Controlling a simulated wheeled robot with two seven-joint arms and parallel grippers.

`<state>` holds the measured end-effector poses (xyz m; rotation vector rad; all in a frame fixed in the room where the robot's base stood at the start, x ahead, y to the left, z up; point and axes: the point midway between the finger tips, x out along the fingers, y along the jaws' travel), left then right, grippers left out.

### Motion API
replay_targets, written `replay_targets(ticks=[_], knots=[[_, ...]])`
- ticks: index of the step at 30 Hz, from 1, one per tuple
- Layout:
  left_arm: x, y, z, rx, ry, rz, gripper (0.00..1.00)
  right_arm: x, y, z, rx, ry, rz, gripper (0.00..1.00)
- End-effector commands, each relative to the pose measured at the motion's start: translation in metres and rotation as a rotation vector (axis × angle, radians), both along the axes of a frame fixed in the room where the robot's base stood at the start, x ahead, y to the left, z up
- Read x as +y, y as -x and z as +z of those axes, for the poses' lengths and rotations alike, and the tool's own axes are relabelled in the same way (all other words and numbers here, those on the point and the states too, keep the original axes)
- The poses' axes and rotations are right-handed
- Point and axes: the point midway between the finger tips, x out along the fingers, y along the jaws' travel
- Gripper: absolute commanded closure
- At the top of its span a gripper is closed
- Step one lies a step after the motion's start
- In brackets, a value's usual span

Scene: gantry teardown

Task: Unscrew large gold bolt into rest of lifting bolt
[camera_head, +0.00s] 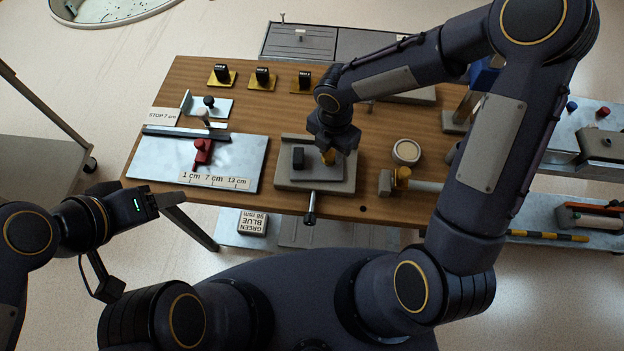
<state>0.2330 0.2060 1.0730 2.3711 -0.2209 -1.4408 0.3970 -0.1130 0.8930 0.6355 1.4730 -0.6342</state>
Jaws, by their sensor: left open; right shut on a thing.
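The large gold bolt (329,157) stands at the right part of a grey block fixture (282,178) near the table's front edge. My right gripper (328,148) reaches down over it from above and is shut on it. The fingers and wrist hide most of the bolt, so I cannot tell how far it is out of its thread. My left gripper (172,200) is open and empty, off the table's front left corner. I cannot tell which part is the rest of the lifting bolt.
A metal plate with a red clamp (203,150) and a ruler lies at the left. Black switches on yellow bases (263,78) stand at the back. A round cup (406,152) and a gold-collared cylinder (403,176) are right of the fixture. A dark handle (310,208) projects over the front edge.

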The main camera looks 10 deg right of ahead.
Motion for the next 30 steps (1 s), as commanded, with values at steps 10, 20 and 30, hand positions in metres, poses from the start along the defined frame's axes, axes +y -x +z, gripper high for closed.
replay_targets(ticks=[10,20,30], knots=[[0.0,0.0,0.003,0.0,0.0,0.0,0.44,0.0,0.001,-0.001,0.003,0.0,0.047,0.57],[0.0,0.0,0.003,0.0,0.0,0.0,0.44,0.0,0.001,-0.001,0.002,0.001,0.046,0.44],[0.0,0.0,0.004,0.0,0.0,0.0,0.44,0.0,-0.001,0.04,-0.005,0.0,0.043,0.44]])
